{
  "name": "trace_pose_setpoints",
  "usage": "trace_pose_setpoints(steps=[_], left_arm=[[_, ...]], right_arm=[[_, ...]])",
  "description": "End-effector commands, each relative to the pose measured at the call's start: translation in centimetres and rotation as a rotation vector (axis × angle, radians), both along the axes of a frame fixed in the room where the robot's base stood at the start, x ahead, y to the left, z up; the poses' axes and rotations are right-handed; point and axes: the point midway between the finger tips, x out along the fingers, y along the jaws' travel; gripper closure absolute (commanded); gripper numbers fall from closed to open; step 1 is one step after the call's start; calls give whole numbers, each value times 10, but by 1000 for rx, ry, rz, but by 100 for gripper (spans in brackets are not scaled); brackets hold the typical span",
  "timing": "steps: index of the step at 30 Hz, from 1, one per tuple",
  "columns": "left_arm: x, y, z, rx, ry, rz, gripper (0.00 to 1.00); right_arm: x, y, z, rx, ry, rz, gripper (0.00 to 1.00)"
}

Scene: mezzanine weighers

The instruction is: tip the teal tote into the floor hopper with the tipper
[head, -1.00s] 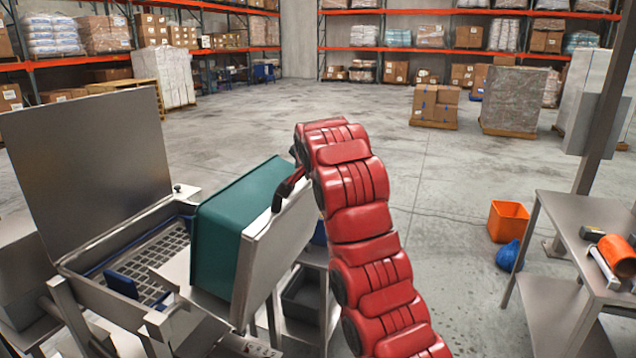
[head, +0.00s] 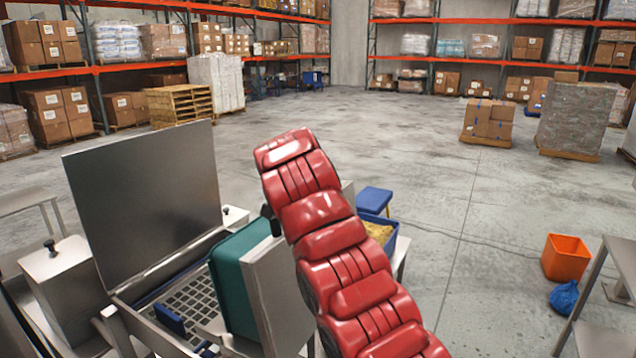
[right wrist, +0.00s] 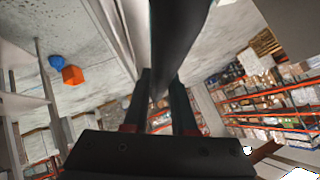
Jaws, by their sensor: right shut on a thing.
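The teal tote (head: 232,285) lies tilted on the tipper (head: 285,293), whose grey plate backs it. The tote leans left over the floor hopper, and its inside is hidden. The hopper's grating (head: 192,303) shows below a raised grey lid (head: 145,190). My right arm reaches over the tipper in the head view, with its gripper mostly hidden behind the red links. In the right wrist view my right gripper (right wrist: 160,110) is shut on a dark bar (right wrist: 182,40), which looks like the tipper's handle. My left gripper is out of view.
A blue bin with yellow contents (head: 380,232) stands behind my right arm. An orange bin (head: 566,257) and a blue bag (head: 565,298) are on the floor at right, by a grey table (head: 618,270). Open concrete floor lies beyond, before the racks.

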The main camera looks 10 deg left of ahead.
Motion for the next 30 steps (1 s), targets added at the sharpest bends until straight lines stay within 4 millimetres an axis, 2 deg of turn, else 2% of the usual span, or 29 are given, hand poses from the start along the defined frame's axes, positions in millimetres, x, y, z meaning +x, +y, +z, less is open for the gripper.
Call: trace_pose_setpoints(steps=[1, 6, 20, 21, 24, 26, 30], left_arm=[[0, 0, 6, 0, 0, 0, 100], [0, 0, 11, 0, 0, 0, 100], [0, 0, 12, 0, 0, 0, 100], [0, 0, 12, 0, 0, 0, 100], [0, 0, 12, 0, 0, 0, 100], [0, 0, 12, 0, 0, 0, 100], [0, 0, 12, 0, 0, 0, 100]], right_arm=[[-3, 5, -2, -13, 16, 4, 100], [-5, 11, -2, -30, 21, 4, 100], [-5, 14, -2, -34, 20, 5, 100], [-5, 14, -2, -34, 20, 6, 73], [-5, 13, -1, -34, 19, 5, 55], [-5, 13, -1, -34, 17, 4, 45], [-4, 12, 0, -34, 16, 2, 45]])
